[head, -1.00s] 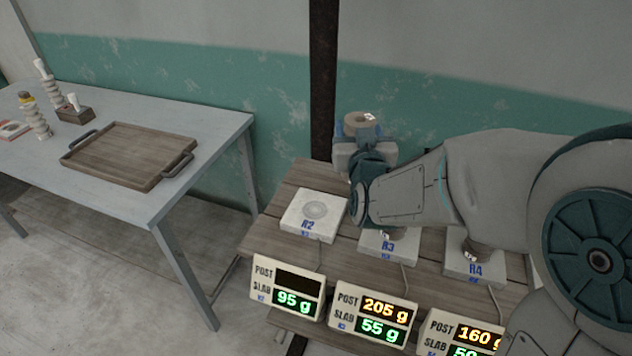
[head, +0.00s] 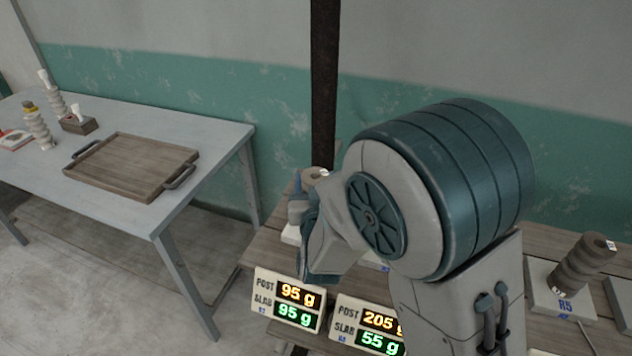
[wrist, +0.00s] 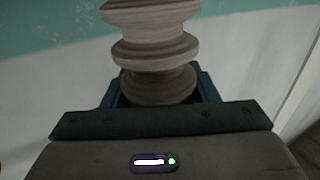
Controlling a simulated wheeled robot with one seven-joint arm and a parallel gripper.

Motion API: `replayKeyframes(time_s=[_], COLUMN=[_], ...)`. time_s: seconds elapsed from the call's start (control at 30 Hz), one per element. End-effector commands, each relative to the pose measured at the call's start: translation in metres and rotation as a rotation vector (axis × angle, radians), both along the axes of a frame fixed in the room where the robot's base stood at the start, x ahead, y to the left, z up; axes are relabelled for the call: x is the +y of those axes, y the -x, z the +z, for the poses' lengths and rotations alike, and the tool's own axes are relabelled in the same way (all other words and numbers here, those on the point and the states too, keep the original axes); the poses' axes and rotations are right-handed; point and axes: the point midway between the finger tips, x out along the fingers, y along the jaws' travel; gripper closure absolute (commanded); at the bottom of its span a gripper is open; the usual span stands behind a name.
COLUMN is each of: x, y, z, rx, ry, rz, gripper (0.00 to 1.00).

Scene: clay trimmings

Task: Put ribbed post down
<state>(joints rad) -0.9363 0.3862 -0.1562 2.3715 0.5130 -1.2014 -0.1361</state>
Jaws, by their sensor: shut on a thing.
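My gripper (head: 298,208) is shut on the ribbed post (head: 316,174), whose top shows just above my wrist in the head view. In the wrist view the post (wrist: 155,50) is a grey-brown turned column with rounded ribs, between the blue fingers. The post is over the R2 slab (head: 290,235), which is mostly hidden behind my arm. The R2 display (head: 287,300) reads post 95 g and slab 95 g. The post's foot and its contact with the slab are hidden.
The R3 display (head: 368,332) reads 205 g and 55 g. A wooden tray (head: 128,165) lies empty on the grey table (head: 215,135) at the left, with several small objects behind it.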

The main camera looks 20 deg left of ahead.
Motion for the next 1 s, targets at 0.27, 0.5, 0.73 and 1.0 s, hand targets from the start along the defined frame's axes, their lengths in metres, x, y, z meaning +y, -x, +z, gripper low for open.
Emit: replayKeyframes(time_s=[0.27, 0.5, 0.73, 1.0], x=[0.000, 0.000, 0.000, -0.005], y=[0.000, 0.000, 0.000, 0.019], z=[0.000, -0.003, -0.002, -0.001], rx=[-0.003, 0.000, 0.000, 0.002], ry=[-0.003, -0.001, -0.001, -0.003], rz=[0.000, 0.000, 0.000, 0.004], gripper=[0.88, 0.24, 0.24, 0.24])
